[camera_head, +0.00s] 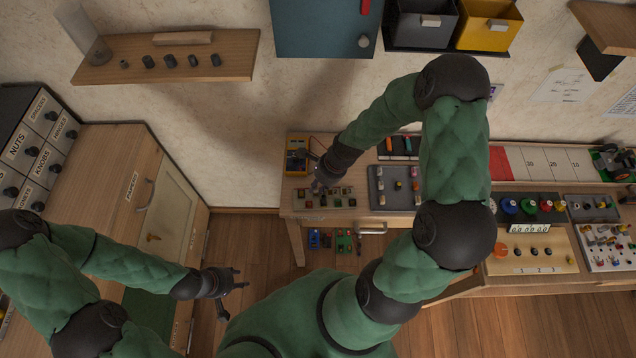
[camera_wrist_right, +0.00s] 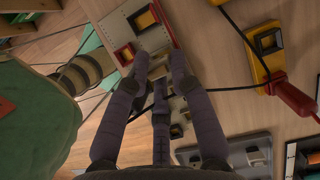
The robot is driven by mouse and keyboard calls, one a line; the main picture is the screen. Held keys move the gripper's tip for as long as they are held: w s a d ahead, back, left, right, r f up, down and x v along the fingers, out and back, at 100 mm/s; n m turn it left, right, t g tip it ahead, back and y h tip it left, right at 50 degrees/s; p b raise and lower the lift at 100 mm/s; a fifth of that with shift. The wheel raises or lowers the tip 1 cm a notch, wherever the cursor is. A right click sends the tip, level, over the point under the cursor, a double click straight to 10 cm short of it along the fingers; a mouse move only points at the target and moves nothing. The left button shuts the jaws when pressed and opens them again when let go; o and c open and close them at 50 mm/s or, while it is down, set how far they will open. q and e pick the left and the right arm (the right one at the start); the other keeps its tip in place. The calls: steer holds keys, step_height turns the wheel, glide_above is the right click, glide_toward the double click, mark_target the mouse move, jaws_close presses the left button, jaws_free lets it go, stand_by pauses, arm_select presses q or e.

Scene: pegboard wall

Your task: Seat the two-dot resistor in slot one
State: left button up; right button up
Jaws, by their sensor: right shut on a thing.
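My right gripper (camera_head: 319,187) is low over the left end of a board with small coloured parts (camera_head: 325,197) on the bench. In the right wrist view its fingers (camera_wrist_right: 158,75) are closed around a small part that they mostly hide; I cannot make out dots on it. I cannot tell which slot is number one, or whether the held part touches the board. My left gripper (camera_head: 224,284) is open and empty, away from the bench.
A yellow meter (camera_head: 297,158) stands behind the board; it also shows in the wrist view (camera_wrist_right: 268,48) with a red probe (camera_wrist_right: 294,98) and a black cable. A grey tray with small parts (camera_head: 395,187) is to the right. A wooden cabinet (camera_head: 150,200) stands left.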

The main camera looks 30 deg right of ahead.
steer(key=shift+f+b, duration=0.55)
steer(key=shift+f, duration=0.35)
stand_by(0.5)
steer(key=o, duration=0.9)
steer(key=shift+c, duration=0.2)
steer(key=shift+r, duration=0.1)
steer(key=shift+r+p, duration=2.5)
steer(key=shift+p, duration=0.2)
